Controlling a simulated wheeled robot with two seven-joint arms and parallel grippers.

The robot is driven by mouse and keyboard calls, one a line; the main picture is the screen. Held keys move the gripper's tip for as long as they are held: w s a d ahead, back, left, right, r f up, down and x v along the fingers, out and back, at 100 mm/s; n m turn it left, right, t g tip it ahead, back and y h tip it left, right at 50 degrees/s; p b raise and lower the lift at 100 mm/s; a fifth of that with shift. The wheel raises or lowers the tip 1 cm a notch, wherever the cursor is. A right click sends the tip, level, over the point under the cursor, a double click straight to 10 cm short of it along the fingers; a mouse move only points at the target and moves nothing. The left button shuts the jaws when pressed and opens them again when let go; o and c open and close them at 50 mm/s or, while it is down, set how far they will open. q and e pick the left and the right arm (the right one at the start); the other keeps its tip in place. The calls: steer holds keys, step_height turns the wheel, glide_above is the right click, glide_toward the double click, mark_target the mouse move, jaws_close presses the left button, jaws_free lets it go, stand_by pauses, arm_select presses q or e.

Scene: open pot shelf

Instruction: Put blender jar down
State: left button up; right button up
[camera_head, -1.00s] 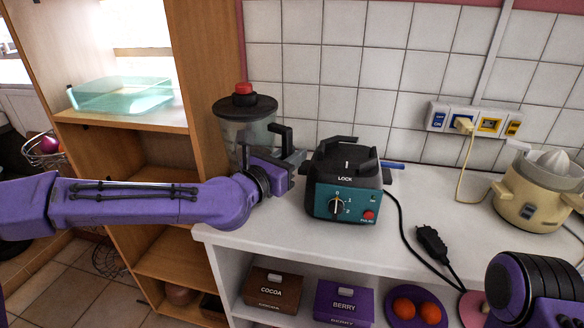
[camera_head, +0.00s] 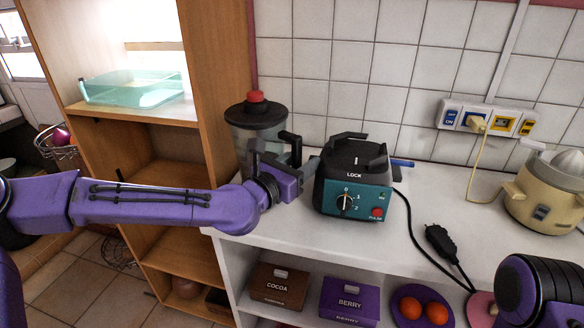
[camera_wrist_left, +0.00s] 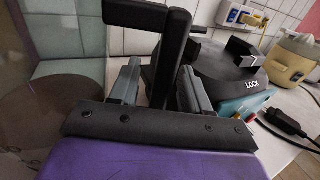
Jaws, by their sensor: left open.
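The blender jar (camera_head: 246,133) stands upright on the white counter at its left end, with a dark lid and red knob. Its black handle (camera_wrist_left: 170,55) rises between the two fingers in the left wrist view. My left gripper (camera_head: 283,160) is open at the handle, one finger on each side; it also shows in the left wrist view (camera_wrist_left: 158,88). I cannot tell whether a finger touches the handle. The teal and black blender base (camera_head: 353,185) stands just right of my gripper, with no jar on it. My right gripper is out of view.
A wooden shelf (camera_head: 218,70) with a glass dish (camera_head: 130,88) stands left of the counter. A cream juicer (camera_head: 545,195), a black plug with cable (camera_head: 440,240) and wall sockets (camera_head: 487,120) are on the right. Boxes sit below. The front counter (camera_head: 290,225) is clear.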

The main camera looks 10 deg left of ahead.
arm_select(q)
steer(key=b+v, duration=0.4)
steer(key=v, duration=0.8)
